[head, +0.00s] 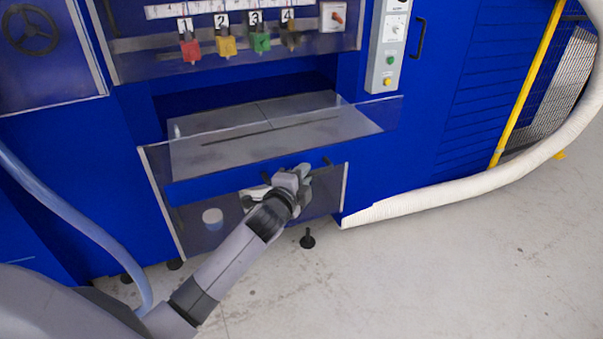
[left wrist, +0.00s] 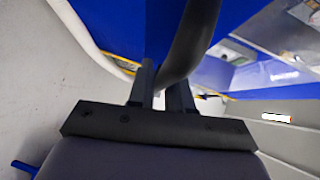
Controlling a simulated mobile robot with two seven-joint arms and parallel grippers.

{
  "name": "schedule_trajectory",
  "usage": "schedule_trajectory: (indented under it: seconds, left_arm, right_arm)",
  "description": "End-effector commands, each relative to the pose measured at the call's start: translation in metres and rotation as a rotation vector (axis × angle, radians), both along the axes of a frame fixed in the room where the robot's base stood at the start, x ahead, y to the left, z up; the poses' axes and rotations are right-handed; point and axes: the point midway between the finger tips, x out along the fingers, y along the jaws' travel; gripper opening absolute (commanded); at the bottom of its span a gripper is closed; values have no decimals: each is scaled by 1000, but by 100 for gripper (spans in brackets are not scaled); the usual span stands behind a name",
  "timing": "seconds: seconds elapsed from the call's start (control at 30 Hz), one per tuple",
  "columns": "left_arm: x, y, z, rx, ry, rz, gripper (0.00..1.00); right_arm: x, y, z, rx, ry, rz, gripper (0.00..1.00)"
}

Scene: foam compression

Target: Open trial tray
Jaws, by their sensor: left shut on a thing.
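My left gripper (head: 303,175) is at the low front of the blue machine (head: 440,120), below the clear panel. It is shut on a dark handle (head: 327,161), mostly hidden behind the hand in the head view. The left wrist view shows the curved dark handle (left wrist: 197,35) between the two fingers (left wrist: 162,84). A grey flat surface, which looks like the trial tray (head: 225,150), lies in the machine's opening, behind the clear panel. I cannot tell how far out it stands. My right gripper is not in view.
The grey floor (head: 440,270) in front is clear.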

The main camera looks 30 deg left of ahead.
Motion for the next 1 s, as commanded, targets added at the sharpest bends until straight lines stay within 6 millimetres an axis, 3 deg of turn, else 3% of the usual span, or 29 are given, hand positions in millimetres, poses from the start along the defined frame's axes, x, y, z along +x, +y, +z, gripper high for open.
schedule_trajectory:
  seconds: [0.27, 0.3, 0.33, 0.73, 1.0]
  left_arm:
    - [0, 0, -1, -1, 3, 1, 0]
    - [0, 0, -1, -1, 3, 1, 29]
    - [0, 0, -1, -1, 3, 1, 39]
    - [-4, 0, 0, 0, 1, 0, 39]
    - [-35, -3, 3, 0, 2, -1, 39]
  right_arm:
    - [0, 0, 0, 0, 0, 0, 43]
    - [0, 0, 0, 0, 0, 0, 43]
    - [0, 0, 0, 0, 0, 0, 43]
    - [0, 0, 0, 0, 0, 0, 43]
    - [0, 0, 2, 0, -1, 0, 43]
